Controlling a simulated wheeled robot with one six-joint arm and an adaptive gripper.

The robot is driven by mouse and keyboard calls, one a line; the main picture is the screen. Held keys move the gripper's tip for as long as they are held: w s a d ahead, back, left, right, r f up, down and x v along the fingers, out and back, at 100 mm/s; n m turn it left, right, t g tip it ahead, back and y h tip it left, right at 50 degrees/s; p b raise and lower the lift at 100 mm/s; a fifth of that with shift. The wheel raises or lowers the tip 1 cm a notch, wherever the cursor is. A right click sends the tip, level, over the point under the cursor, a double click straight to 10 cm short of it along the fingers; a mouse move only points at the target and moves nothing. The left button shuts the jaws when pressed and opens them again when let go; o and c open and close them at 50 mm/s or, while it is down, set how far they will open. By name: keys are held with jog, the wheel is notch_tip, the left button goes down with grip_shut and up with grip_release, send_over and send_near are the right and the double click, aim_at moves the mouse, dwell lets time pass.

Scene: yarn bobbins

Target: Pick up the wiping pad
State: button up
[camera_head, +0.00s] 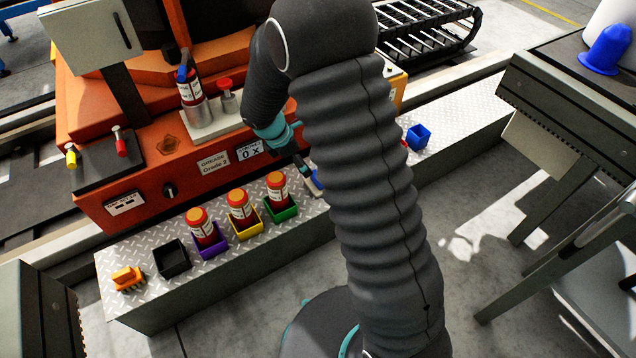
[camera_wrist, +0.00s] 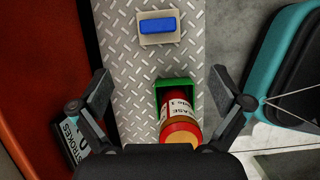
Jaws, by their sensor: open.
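The wiping pad (camera_wrist: 157,27), a blue grip block on a flat beige base, lies on the metal tread-plate ledge near the top of the wrist view. In the head view only part of it (camera_head: 314,182) shows beside my arm. My gripper (camera_wrist: 160,75) is open, with its fingers spread wide and nothing held. The pad lies beyond the fingertips, apart from them. In the head view the gripper is mostly hidden by my arm.
A green bin (camera_wrist: 160,84) with a red-capped grease bottle (camera_wrist: 180,118) sits close between the fingers. Yellow (camera_head: 247,231) and purple (camera_head: 216,247) bins with bottles, an empty black bin (camera_head: 172,259) and an orange object (camera_head: 127,278) line the ledge.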

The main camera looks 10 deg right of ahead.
aim_at(315, 178)
jog(key=shift+n, duration=0.3)
jog(key=b+x, duration=0.1)
jog(key=x, duration=0.6)
jog(key=shift+f, duration=0.3)
jog(key=shift+w+b+x, duration=0.2)
jog(key=shift+b+x, duration=0.4)
jog(key=shift+x, duration=2.55)
jog(key=shift+d+r, duration=0.1)
jog(key=shift+d, duration=0.05)
jog(key=shift+s, duration=0.1)
jog(key=c, duration=1.5)
jog(key=shift+c, duration=0.2)
